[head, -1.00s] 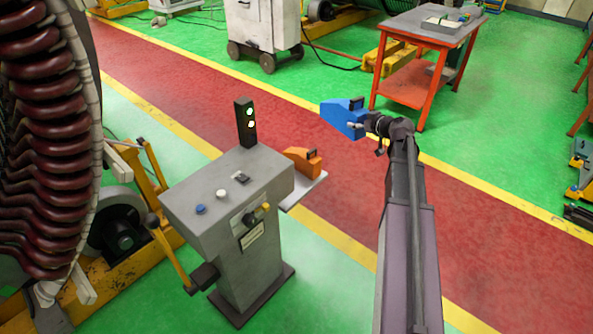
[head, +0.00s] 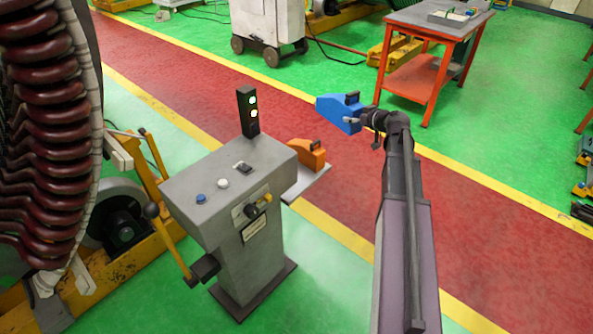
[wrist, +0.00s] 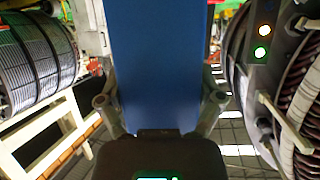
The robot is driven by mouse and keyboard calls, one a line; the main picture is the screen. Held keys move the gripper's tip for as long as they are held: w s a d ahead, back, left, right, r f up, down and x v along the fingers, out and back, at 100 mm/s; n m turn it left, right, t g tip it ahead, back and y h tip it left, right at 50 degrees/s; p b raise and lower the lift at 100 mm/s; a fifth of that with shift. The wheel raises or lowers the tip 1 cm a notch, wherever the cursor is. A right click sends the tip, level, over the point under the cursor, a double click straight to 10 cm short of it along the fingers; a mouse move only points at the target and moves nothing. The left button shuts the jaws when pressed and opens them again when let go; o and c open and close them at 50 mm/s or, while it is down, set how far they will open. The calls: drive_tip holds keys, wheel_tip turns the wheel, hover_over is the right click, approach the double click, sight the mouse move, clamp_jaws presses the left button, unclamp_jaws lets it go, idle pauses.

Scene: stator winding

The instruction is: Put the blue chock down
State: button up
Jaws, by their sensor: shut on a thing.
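The blue chock (head: 338,113) is a wedge-shaped block with a dark handle on top. My gripper (head: 372,121) is shut on it and holds it up in the air, over the red walkway as seen in the head view. In the wrist view the blue chock (wrist: 157,65) fills the middle, between the two fingers of my gripper (wrist: 160,108). The chock's underside and far end are hidden there.
A grey control pedestal (head: 235,185) with a lit lamp post (head: 248,110) stands left of my arm. An orange chock (head: 305,153) sits on its side shelf (head: 308,182). An orange table (head: 420,85) stands behind. The red walkway (head: 480,235) is clear at right.

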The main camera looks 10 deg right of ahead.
drive_tip(key=w+a+f+n+y+b, duration=0.1)
drive_tip(key=w+a+f+b, duration=0.3)
drive_tip(key=a+f+b, duration=0.4)
drive_tip(key=w+a+f+n+g+y+b, duration=0.1)
drive_tip(key=w+a+f+y+b, duration=0.1)
drive_tip(key=w+a+f+b, duration=0.3)
drive_tip(key=shift+a+f+n+g+b, duration=0.35)
drive_tip(key=shift+a+f+b, duration=1.5)
drive_tip(key=shift+f+b, duration=1.75)
drive_tip(key=shift+f, duration=0.35)
drive_tip(key=b, duration=0.6)
hover_over(300, 181)
wheel_tip(300, 181, down, 6)
drive_tip(key=shift+w+f, duration=0.1)
drive_tip(key=shift+f+b, duration=1.75)
drive_tip(key=shift+f, duration=0.05)
drive_tip(key=o, duration=0.8)
drive_tip(key=shift+f, duration=0.1)
drive_tip(key=shift+o, duration=1)
